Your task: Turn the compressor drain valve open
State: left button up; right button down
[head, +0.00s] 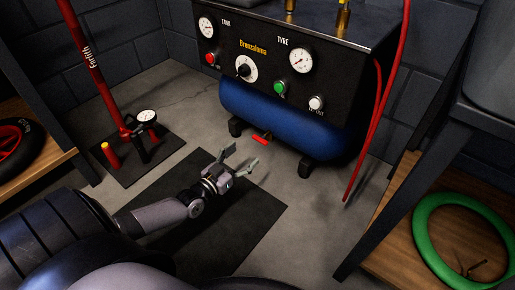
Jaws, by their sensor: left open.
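The compressor (290,115) stands against the back wall, with a black panel above a blue tank. The drain valve (260,139) shows as a small red lever low at the front of the tank, near its left part. My left gripper (241,158) is open and empty, its fingers pointing toward the valve from the front left. A gap shows between the fingertips and the red lever. The valve's body behind the lever is too small and dark to make out. My right gripper is not in view.
A red floor pump (101,85) with a gauge stands on a dark mat at the left. A red hose (378,125) hangs at the compressor's right. A bench with a green tyre (422,222) is at the right. A dark floor mat (245,232) lies under my left arm.

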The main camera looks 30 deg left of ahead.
aim_at(258, 141)
pick_arm(q)
jog(key=shift+w+d+b, duration=0.15)
jog(key=shift+w+b, duration=0.8)
jog(key=shift+w, duration=1.05)
jog(key=shift+w+d+b, duration=0.15)
jog(key=shift+w+b, duration=0.8)
jog(key=shift+w, duration=1.05)
jog(key=c, duration=1.1)
jog(key=shift+c, duration=0.2)
